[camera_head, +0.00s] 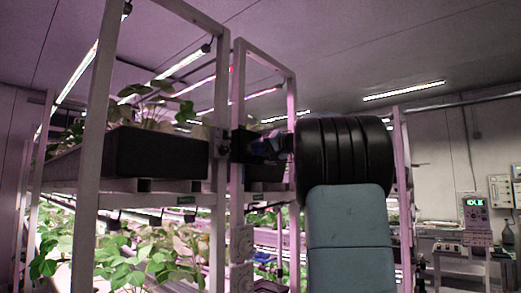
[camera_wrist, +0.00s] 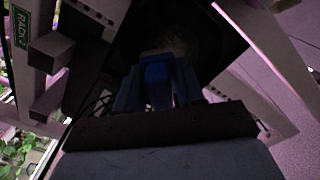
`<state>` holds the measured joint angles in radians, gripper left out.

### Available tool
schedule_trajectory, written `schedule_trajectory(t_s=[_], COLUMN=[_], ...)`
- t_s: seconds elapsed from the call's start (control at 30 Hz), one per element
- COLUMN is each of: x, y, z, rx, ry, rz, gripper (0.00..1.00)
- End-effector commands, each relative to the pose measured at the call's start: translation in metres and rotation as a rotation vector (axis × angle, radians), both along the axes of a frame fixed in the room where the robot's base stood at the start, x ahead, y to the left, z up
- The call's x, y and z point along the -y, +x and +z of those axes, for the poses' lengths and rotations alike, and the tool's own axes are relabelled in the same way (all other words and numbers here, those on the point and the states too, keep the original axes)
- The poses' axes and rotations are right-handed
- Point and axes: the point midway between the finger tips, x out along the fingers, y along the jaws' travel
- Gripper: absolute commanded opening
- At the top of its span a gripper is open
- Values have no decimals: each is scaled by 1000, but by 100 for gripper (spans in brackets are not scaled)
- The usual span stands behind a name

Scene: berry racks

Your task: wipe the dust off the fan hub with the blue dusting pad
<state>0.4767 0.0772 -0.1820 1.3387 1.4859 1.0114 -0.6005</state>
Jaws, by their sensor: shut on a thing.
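My gripper (camera_wrist: 158,82) is shut on the blue dusting pad (camera_wrist: 157,72), which sits between its fingers in the wrist view. Beyond the pad is a dark square fan (camera_wrist: 215,30). A dull greyish-brown patch, apparently the dusty fan hub (camera_wrist: 178,44), shows just past the pad's top edge. I cannot tell whether the pad touches it. In the head view, the pad (camera_head: 262,146) is a small blue patch close to the dark fan (camera_head: 240,146) on the rack post. My own arm hides part of the gripper there.
White rack posts (camera_head: 237,90) stand around the fan. A dark planter (camera_head: 160,152) with leafy plants is on the shelf to the left. In the wrist view, a green rack label (camera_wrist: 19,27) and rack beams are at the left, and a pale beam (camera_wrist: 265,40) crosses the right.

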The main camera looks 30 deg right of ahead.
Motion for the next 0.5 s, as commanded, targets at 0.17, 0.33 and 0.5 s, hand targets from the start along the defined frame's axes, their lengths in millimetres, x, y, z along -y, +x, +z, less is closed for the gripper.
schedule_trajectory(t_s=[0.17, 0.33, 0.5], x=[10, 13, 8], y=[6, 4, 3], z=[0, 0, 0], rx=[0, 0, 1], ry=[0, 0, -1], rz=[0, 0, 1], gripper=[13, 13, 13])
